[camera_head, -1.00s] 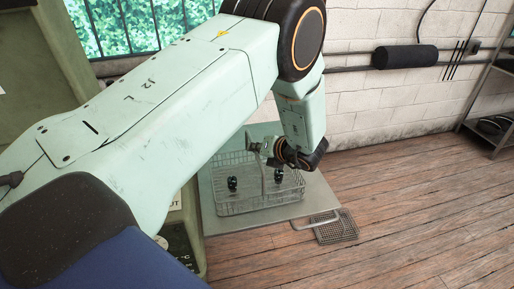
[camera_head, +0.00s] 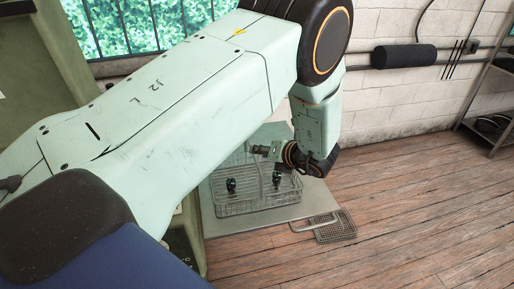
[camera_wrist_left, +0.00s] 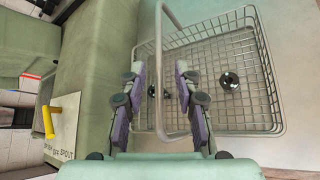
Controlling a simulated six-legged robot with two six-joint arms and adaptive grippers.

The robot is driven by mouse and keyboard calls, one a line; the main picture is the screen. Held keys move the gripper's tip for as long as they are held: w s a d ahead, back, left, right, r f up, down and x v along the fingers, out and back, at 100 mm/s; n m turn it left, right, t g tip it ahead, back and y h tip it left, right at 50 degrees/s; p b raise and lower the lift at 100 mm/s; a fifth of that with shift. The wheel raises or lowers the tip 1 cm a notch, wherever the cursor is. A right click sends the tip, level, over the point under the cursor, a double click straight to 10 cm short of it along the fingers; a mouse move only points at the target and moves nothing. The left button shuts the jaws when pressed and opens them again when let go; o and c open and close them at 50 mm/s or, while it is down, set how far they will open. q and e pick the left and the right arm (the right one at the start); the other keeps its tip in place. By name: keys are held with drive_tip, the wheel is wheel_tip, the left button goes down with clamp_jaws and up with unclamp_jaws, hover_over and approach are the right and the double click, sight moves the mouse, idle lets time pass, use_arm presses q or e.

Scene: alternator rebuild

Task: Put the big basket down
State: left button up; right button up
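The big wire basket (camera_head: 230,207) sits on a grey metal surface (camera_head: 225,228) in the head view, with two small dark parts (camera_head: 231,185) inside. In the left wrist view the basket (camera_wrist_left: 262,127) shows its mesh floor and its tall hoop handle (camera_wrist_left: 159,60). My left gripper (camera_head: 259,150) is at the basket's handle, above the mesh. In the wrist view its fingers (camera_wrist_left: 160,72) are spread, with the handle bar showing in the gap between them and clear space on both sides. My right gripper is not in view.
A small wire basket (camera_head: 338,226) lies to the right, beside a metal loop (camera_head: 312,223) at the surface's edge. Wooden floor (camera_head: 420,220) is clear to the right. A green cabinet (camera_wrist_left: 95,75) stands left of the basket in the wrist view. Shelving (camera_head: 489,125) stands far right.

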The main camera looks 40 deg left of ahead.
use_arm(q)
drive_tip(key=p+v, duration=0.4)
drive_tip(key=v, duration=0.4)
drive_tip(key=shift+s, duration=0.2)
